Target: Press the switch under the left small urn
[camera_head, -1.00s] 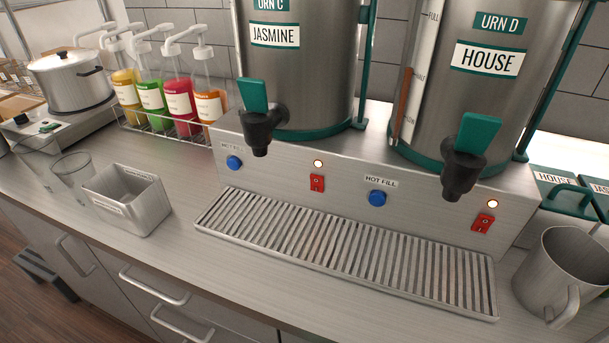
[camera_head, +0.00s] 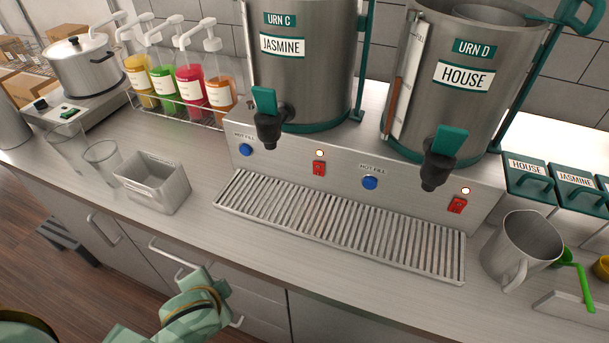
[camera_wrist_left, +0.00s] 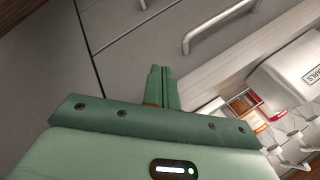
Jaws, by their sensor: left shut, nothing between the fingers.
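The left small urn (camera_head: 300,85), a steel urn labelled URN C JASMINE, stands on a steel base. Its red switch (camera_head: 319,168) is on the base front, below and right of the urn's black tap (camera_head: 268,130), under a lit indicator light (camera_head: 320,153). The right urn (camera_head: 450,95), URN D HOUSE, has its own red switch (camera_head: 457,205). My left gripper (camera_head: 205,288) is low in front of the drawers, below the counter edge and well away from the switch. In the left wrist view its fingers (camera_wrist_left: 161,86) are shut together and empty. My right gripper is out of view.
A slatted drip tray (camera_head: 340,225) lies before the urn base. Blue hot-fill buttons (camera_head: 246,150) flank the left switch. A metal bin (camera_head: 152,182) and clear cups stand left, a steel pitcher (camera_head: 520,248) right. Drawer handles (camera_head: 103,231) stick out below.

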